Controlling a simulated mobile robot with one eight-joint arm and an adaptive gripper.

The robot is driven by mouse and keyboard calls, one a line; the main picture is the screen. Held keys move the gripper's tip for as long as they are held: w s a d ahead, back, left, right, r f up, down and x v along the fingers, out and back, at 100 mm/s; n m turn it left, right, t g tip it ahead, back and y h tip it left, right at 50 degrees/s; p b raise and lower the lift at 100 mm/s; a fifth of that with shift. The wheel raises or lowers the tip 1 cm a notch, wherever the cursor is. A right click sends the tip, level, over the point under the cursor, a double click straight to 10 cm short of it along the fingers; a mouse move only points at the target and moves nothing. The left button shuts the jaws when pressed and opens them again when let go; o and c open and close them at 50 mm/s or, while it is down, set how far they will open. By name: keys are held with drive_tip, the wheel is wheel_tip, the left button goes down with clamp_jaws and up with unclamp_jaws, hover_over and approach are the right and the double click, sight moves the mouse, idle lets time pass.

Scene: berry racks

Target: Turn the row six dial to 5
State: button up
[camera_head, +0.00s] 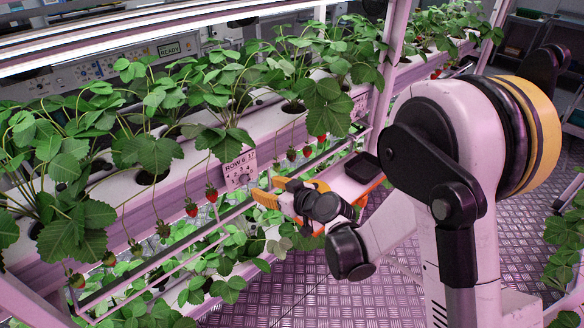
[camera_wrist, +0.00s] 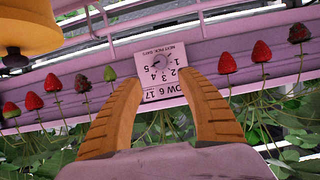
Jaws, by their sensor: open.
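The row six dial panel (camera_head: 240,172) is a small white card on the front of the planting gutter, marked "ROW 6". It also shows in the wrist view (camera_wrist: 163,88), upside down, with numbers from 1 to 5 around a small pale dial (camera_wrist: 164,61). I cannot tell which number the dial points to. My gripper (camera_wrist: 161,82) has its two orange fingers spread wide, apart from the dial, with the panel showing between their tips. In the head view my gripper (camera_head: 262,191) is just right of and below the panel.
Ripe strawberries (camera_head: 211,193) hang on both sides of the panel, close to the fingers. A pink rail (camera_wrist: 190,18) runs along the gutter. Leafy plants (camera_head: 160,110) fill the rack, and a ribbed metal floor (camera_head: 300,290) lies open below.

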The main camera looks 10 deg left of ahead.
sight(247, 181)
drive_tip(key=b+x, duration=0.3)
drive_tip(key=x, duration=0.6)
drive_tip(key=shift+a+f, duration=0.2)
drive_tip(key=shift+f, duration=0.05)
drive_tip(key=shift+w+a+f, duration=0.2)
drive_tip(key=shift+w+a, duration=0.25)
clamp_jaws()
